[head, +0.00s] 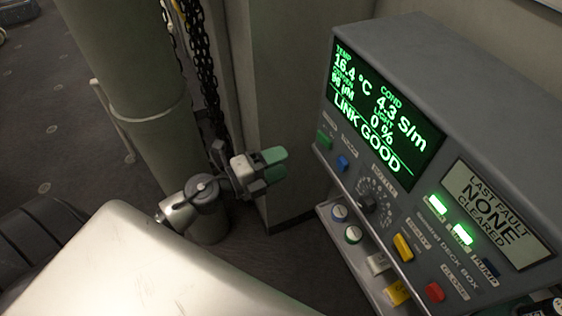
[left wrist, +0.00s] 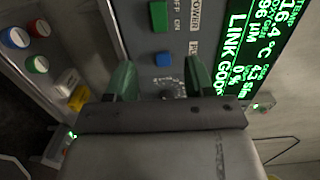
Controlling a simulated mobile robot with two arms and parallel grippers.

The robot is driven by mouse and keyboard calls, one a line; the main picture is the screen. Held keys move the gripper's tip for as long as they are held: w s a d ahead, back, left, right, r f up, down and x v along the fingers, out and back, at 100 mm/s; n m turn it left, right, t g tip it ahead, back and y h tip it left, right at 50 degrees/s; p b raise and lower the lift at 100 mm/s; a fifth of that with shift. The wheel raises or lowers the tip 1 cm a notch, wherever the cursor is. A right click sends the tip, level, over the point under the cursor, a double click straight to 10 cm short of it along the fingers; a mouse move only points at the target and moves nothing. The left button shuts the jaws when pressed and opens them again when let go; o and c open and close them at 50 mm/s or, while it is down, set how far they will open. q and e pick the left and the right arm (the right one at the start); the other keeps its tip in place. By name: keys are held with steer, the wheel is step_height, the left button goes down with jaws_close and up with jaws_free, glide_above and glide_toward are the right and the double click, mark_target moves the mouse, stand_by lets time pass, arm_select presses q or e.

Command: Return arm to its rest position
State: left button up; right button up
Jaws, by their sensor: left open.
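My left gripper (head: 273,165) has green fingertips and hangs in the air to the left of the grey deck box (head: 455,85) in the head view. Its jaws are open with nothing between them. In the left wrist view the two green fingers (left wrist: 160,82) stand apart, facing the box's front panel. The black knob (left wrist: 168,95), a blue button (left wrist: 164,60) and a green switch (left wrist: 158,16) show between or beyond them. My left arm's grey wrist joint (head: 204,190) shows behind the gripper. My right gripper is in neither view.
The deck box has a lit green screen (head: 385,115) reading LINK GOOD and a fault panel (head: 492,213) reading NONE CLEARED. A lower ledge carries yellow, white and round buttons. A thick pillar (head: 130,70) and hanging chains (head: 205,70) stand behind my arm. Dark floor (head: 50,120) lies left.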

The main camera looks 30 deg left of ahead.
arm_select(q)
steer(key=a+f+n+y, duration=0.3)
steer(key=f+n, duration=0.1)
steer(key=f, duration=0.4)
steer(key=a+f+n+y, duration=0.3)
steer(key=f+n, duration=0.1)
steer(key=f, duration=0.4)
steer(key=s+a+f+n+g+y, duration=0.1)
steer(key=s+f+n+g+y, duration=0.2)
steer(key=f, duration=0.6)
steer(key=s+a+f+n+g+y, duration=0.15)
steer(key=s+f+n, duration=0.25)
steer(key=f, duration=0.4)
steer(key=s+d+f+n+g, duration=0.2)
steer(key=s+f, duration=0.4)
steer(key=s, duration=0.3)
steer(key=s+d+f+n+g, duration=0.2)
steer(key=s+f, duration=0.4)
steer(key=s, duration=0.3)
steer(key=s+d+f+n+g, duration=0.2)
steer(key=s+f+g, duration=0.3)
steer(key=s, duration=0.5)
steer(key=shift+f+n, duration=0.6)
steer(key=shift+n, duration=0.2)
